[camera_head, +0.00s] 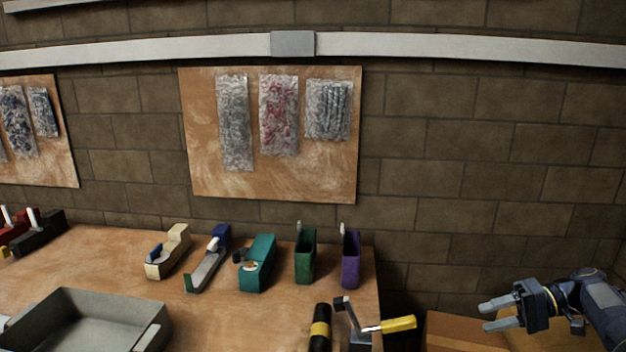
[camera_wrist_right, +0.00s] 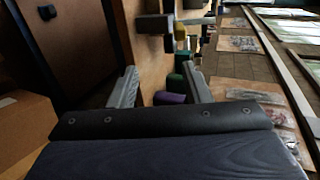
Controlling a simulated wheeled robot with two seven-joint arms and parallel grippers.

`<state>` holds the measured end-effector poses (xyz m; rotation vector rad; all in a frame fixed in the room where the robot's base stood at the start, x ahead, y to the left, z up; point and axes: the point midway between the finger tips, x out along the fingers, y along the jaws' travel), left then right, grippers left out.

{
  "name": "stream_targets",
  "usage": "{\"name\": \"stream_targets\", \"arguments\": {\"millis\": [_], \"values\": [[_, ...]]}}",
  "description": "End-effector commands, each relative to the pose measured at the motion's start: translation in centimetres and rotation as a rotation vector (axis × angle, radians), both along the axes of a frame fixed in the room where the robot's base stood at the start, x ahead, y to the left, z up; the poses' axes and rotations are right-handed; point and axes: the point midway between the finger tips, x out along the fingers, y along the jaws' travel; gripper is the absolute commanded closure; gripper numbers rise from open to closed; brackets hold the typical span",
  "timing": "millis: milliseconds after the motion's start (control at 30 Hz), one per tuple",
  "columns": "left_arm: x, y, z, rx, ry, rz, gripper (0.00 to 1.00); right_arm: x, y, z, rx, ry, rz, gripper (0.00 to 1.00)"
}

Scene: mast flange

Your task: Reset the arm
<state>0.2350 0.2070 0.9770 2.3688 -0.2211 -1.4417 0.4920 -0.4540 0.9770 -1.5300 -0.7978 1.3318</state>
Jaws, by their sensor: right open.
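My right gripper (camera_head: 500,315) is at the lower right of the head view, to the right of the workbench (camera_head: 270,312) and in front of the brick wall. Its two fingers are apart with nothing between them. In the right wrist view the fingers of my right gripper (camera_wrist_right: 160,88) also stand apart and empty, with the bench edge and bench items beyond them. My left gripper is not in the head view.
On the bench stand a purple holder (camera_head: 350,262), a green holder (camera_head: 306,258), a teal dispenser (camera_head: 260,262), a grey tray (camera_head: 60,310) and a yellow-handled tool (camera_head: 395,325). A cardboard box (camera_head: 455,332) is below my right gripper. Bagged parts hang on a wall board (camera_head: 200,130).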

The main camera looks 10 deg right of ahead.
Motion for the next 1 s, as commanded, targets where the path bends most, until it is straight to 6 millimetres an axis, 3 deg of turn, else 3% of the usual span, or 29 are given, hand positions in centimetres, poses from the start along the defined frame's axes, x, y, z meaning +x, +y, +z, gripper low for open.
{"name": "stream_targets", "arguments": {"millis": [333, 567, 767, 867, 1000], "values": [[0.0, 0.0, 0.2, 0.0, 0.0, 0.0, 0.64, -0.6, 5.2, 3.7, -0.136, 0.052, 0.02, 0.56], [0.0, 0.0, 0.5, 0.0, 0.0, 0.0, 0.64, -3.4, 11.0, 6.9, -0.305, 0.083, 0.019, 0.56], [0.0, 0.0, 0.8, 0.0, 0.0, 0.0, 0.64, -10.1, 17.5, 8.8, -0.536, 0.056, -0.021, 0.56], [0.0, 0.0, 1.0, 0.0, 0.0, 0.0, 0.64, -14.3, 20.0, 8.4, -0.64, 0.011, -0.056, 0.56], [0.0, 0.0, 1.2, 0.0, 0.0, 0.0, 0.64, -19.8, 22.4, 6.4, -0.747, -0.08, -0.107, 0.56]]}}
